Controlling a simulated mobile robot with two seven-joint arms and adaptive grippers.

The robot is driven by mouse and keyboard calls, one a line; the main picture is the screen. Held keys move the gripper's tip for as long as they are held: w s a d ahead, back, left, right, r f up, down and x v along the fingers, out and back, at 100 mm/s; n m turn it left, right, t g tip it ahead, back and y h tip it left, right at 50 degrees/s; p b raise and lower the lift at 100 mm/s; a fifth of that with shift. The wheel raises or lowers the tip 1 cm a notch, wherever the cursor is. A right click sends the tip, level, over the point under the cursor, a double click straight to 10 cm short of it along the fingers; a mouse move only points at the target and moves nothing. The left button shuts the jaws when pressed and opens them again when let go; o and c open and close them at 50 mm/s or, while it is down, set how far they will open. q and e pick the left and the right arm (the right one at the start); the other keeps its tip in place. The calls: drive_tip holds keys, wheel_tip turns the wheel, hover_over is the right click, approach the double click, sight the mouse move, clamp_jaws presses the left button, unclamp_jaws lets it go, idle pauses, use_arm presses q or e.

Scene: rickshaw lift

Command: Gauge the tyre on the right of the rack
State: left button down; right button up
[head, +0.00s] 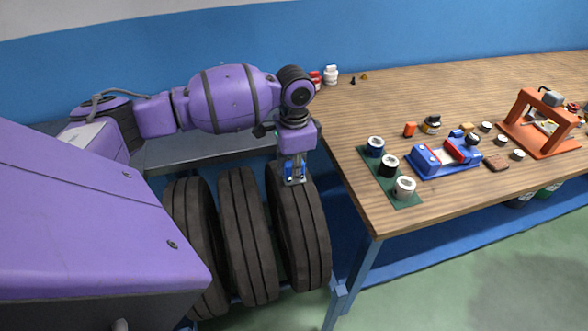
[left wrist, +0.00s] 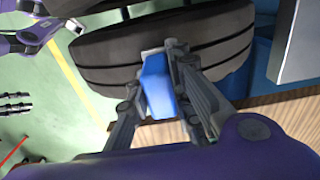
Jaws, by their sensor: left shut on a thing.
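Three dark tyres stand upright side by side in a rack. The right tyre (head: 308,238) is nearest the table, and its grooved tread also shows in the left wrist view (left wrist: 215,35). My left gripper (head: 293,180) points down at the top of this tyre. It is shut on a small blue gauge (left wrist: 157,84), which sits between the fingers over the tread. I cannot tell whether the gauge touches the rubber. The middle tyre (head: 248,235) and the left tyre (head: 196,245) stand beside it.
A wooden table (head: 400,100) stands close to the right of the tyres. It bears a green mat (head: 378,180) with several ring-shaped parts, a blue and red device (head: 445,157) and an orange frame (head: 545,122). A grey bench surface (head: 205,146) lies behind the tyres.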

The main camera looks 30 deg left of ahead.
drive_tip(key=shift+w+a+r, duration=0.1)
drive_tip(key=shift+a, duration=0.05)
use_arm(q)
drive_tip(key=shift+f, duration=0.1)
use_arm(e)
drive_tip(key=shift+s, duration=0.35)
drive_tip(key=shift+s+d, duration=0.1)
drive_tip(key=shift+d, duration=0.15)
use_arm(q)
drive_tip(key=shift+s+f, duration=0.1)
use_arm(e)
drive_tip(key=shift+w+a+r, duration=0.15)
drive_tip(key=shift+w, duration=0.45)
